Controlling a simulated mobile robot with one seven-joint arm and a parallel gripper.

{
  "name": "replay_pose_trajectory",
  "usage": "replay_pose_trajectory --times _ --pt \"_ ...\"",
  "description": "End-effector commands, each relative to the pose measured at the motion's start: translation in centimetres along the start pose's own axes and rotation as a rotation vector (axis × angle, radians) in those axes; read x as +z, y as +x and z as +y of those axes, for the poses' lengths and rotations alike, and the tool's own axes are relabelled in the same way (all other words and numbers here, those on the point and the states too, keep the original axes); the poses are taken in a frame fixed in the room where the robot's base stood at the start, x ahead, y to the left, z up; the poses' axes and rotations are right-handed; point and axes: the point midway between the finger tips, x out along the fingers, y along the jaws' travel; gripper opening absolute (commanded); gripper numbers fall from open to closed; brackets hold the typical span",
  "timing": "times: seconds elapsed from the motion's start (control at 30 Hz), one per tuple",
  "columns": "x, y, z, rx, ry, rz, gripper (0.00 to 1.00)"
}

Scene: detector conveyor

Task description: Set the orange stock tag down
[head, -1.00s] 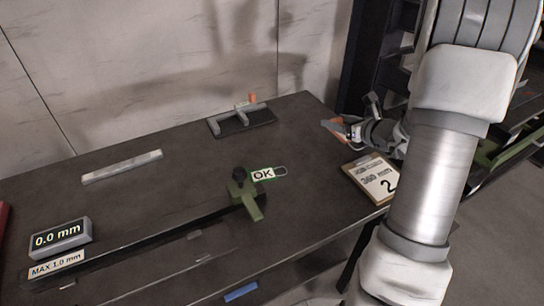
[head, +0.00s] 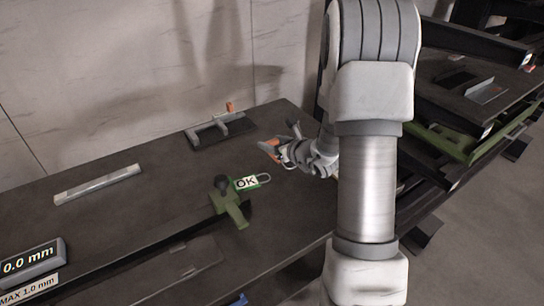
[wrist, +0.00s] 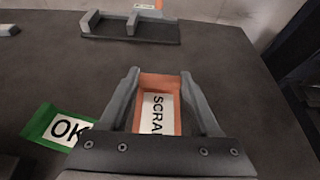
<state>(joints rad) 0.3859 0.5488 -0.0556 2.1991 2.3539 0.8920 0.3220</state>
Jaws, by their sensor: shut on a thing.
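My gripper (wrist: 160,76) is shut on the orange stock tag (wrist: 158,84), with one finger on each side of it. The tag has an orange border and a white label that reads "SCRA", the rest hidden by the gripper body. In the head view the tag (head: 270,145) is a small orange patch at the gripper's end, over the right part of the dark table (head: 150,168). I cannot tell whether it touches the table.
A green OK tag (head: 247,182) lies beside a green clamp (head: 229,203). It is left of my gripper in the wrist view (wrist: 60,128). A grey bracket fixture (head: 220,130) stands at the back. A readout (head: 33,258) is front left. A rack (head: 470,100) is at right.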

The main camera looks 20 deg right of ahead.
Motion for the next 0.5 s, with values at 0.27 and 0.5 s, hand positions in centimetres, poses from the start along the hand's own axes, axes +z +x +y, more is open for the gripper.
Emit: replay_pose_trajectory --times 0.27,0.5 --pt "-2.7 1.2 0.3 0.0 0.003 0.004 0.11" --pt "-3.8 1.7 0.2 -0.001 0.0 0.0 0.11"
